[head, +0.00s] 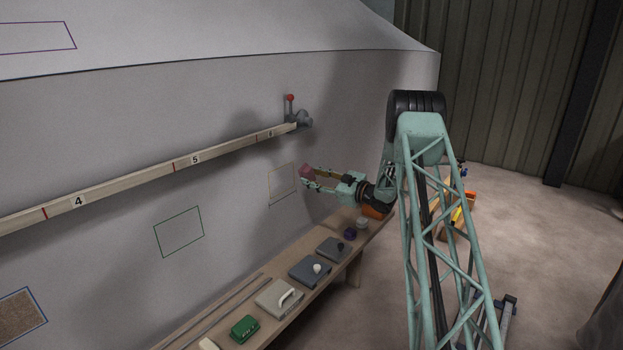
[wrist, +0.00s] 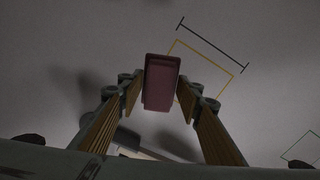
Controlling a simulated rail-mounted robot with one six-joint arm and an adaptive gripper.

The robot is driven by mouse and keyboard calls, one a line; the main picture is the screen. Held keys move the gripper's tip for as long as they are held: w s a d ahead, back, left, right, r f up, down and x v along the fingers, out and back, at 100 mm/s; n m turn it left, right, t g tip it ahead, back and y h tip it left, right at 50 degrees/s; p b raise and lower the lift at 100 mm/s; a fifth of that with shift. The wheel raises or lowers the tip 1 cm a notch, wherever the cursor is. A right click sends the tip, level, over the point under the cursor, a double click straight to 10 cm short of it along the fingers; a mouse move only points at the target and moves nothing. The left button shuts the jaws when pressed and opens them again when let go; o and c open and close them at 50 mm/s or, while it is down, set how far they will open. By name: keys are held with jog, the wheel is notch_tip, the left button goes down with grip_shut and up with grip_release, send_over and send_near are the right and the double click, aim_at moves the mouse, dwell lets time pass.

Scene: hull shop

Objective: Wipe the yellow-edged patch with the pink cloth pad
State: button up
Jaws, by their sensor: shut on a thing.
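The pink cloth pad (head: 306,171) is held between the fingertips of my gripper (head: 312,179), in front of the grey hull wall. The wrist view also shows the pad (wrist: 161,83) between the two wood-lined fingers (wrist: 160,95), which are shut on it. The yellow-edged patch (head: 282,184) is a thin outlined square on the wall, just left of the pad in the head view. In the wrist view the patch (wrist: 207,68) lies to the right of the pad, with its left part hidden by the pad and a finger. I cannot tell whether the pad touches the wall.
A numbered rail (head: 130,181) runs along the hull above the patch, ending at a red-knobbed lever (head: 291,107). Below is a wooden bench (head: 224,324) with several pads and blocks. A green-edged patch (head: 179,232) lies left. Floor at right is mostly open.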

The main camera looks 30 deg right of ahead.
jog(key=shift+s, duration=0.1)
jog(key=shift+v, duration=2.4)
jog(key=shift+s, duration=0.1)
jog(key=shift+v, duration=1.9)
